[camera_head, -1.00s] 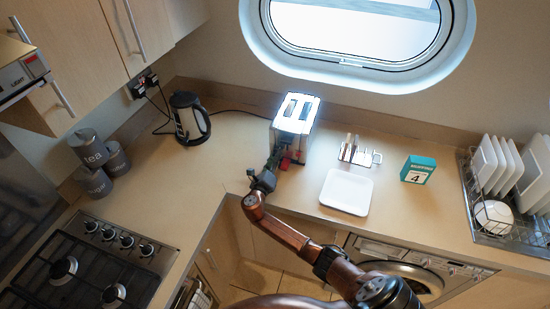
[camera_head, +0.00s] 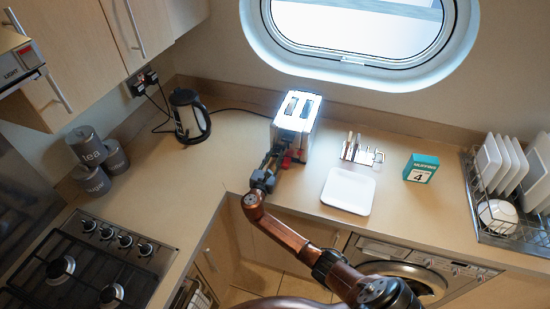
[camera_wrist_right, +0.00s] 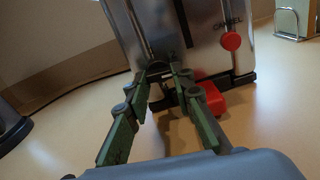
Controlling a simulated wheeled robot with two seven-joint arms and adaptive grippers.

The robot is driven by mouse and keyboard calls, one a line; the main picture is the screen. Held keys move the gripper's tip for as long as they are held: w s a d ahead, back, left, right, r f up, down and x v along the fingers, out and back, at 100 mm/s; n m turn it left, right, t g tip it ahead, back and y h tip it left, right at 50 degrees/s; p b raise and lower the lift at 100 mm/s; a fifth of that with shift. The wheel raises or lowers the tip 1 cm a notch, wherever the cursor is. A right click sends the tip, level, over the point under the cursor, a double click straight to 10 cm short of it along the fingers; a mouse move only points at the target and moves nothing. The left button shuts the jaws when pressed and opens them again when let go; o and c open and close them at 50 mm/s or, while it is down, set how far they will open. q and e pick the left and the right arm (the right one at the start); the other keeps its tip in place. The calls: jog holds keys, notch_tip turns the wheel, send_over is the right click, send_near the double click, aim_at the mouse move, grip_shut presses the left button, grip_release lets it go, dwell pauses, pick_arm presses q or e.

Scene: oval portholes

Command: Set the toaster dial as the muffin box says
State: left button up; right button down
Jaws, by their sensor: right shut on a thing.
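The chrome toaster (camera_head: 297,112) stands on the counter below the oval window. Its front fills the upper part of the wrist view (camera_wrist_right: 205,35), with a red CANCEL button (camera_wrist_right: 231,41) and a red lever (camera_wrist_right: 208,99). My right gripper (camera_head: 275,157) reaches the toaster's front. In the wrist view its green-sided fingers (camera_wrist_right: 168,76) close on the dial low on that front; the fingertips hide most of the dial, so its setting cannot be read. The teal muffin box (camera_head: 421,168) stands upright on the right, showing a large 4. My left gripper is not in view.
A toast rack (camera_head: 362,152) and a white square plate (camera_head: 348,190) lie right of the toaster. A dish rack (camera_head: 500,225) is at far right. A kettle (camera_head: 189,117) stands left. Canisters (camera_head: 90,150) and a hob (camera_head: 70,270) are farther left.

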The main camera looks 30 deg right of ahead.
jog(key=m+b, duration=0.1)
jog(key=m, duration=0.1)
jog(key=m+b, duration=0.1)
jog(key=m, duration=0.1)
jog(key=shift+a+f+m, duration=0.1)
jog(key=shift+f+m, duration=0.1)
jog(key=shift+m, duration=0.1)
jog(key=m+b, duration=0.2)
jog(key=m, duration=0.1)
jog(key=shift+w+m+b, duration=0.1)
jog(key=shift+m+b, duration=0.25)
jog(key=shift+m, duration=0.05)
jog(key=m+b, duration=0.4)
jog(key=m, duration=0.2)
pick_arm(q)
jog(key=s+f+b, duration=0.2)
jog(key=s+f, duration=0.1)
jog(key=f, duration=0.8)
pick_arm(e)
jog(key=shift+r+m, duration=0.3)
jog(key=shift+m, duration=1)
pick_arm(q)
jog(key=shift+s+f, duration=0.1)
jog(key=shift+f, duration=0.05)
pick_arm(e)
jog(key=c, duration=1.7)
grip_release()
jog(key=shift+r, duration=0.1)
jog(key=shift+o, duration=0.2)
